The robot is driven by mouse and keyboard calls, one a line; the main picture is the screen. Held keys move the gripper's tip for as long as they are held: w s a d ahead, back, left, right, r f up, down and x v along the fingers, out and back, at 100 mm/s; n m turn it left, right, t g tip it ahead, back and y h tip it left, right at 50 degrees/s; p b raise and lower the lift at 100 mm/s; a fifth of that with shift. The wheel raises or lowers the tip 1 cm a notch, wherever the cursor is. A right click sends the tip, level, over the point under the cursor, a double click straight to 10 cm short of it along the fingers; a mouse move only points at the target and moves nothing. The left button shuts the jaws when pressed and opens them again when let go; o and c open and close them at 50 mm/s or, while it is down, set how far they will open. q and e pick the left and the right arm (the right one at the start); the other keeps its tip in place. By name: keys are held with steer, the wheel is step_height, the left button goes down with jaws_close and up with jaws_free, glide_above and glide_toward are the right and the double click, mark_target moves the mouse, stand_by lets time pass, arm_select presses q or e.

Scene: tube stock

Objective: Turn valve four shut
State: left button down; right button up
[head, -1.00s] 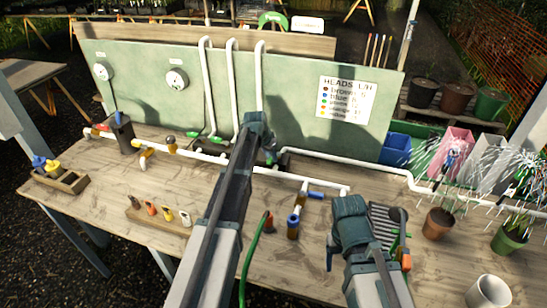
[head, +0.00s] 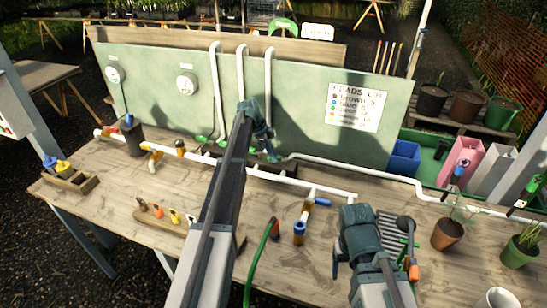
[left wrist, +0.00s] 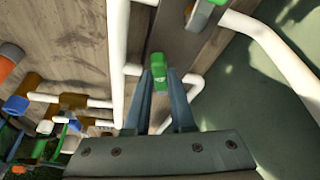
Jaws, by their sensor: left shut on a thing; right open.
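My left gripper (head: 268,147) is at the row of green-handled valves at the foot of the green panel. In the left wrist view its fingers (left wrist: 160,95) are shut on a green valve handle (left wrist: 158,68). In the head view that handle is mostly hidden by the gripper. Other green handles (head: 222,142) show to its left, and one (left wrist: 219,2) is at the top edge of the left wrist view. I cannot read any valve number. My right gripper (head: 336,262) is open over the bench at the right, its fingers partly hidden by my wrist.
White pipes run up the green panel (head: 150,110) and along the wooden bench (head: 110,195). A blue-handled fitting (head: 299,228) and a green hose (head: 257,262) lie between my arms. Terracotta (head: 447,234) and green (head: 517,252) pots stand right. A head-colour sign (head: 356,107) hangs on the panel.

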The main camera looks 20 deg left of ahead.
arm_select(q)
steer(key=shift+w+a+m+g, duration=0.1)
steer(key=shift+w+m+g, duration=0.35)
steer(key=shift+m, duration=0.55)
steer(key=shift+w+a+m+g, duration=0.1)
steer(key=shift+w+m+g, duration=0.35)
steer(key=shift+m, duration=0.55)
steer(key=shift+w, duration=0.15)
steer(key=c, duration=0.8)
jaws_free()
steer(key=shift+o, duration=0.2)
steer(key=shift+r, duration=0.1)
steer(key=p+v, duration=1.2)
steer(key=v, duration=0.1)
steer(key=shift+a+r+p, duration=0.15)
steer(key=shift+r+p, duration=0.15)
steer(key=shift+p, duration=0.1)
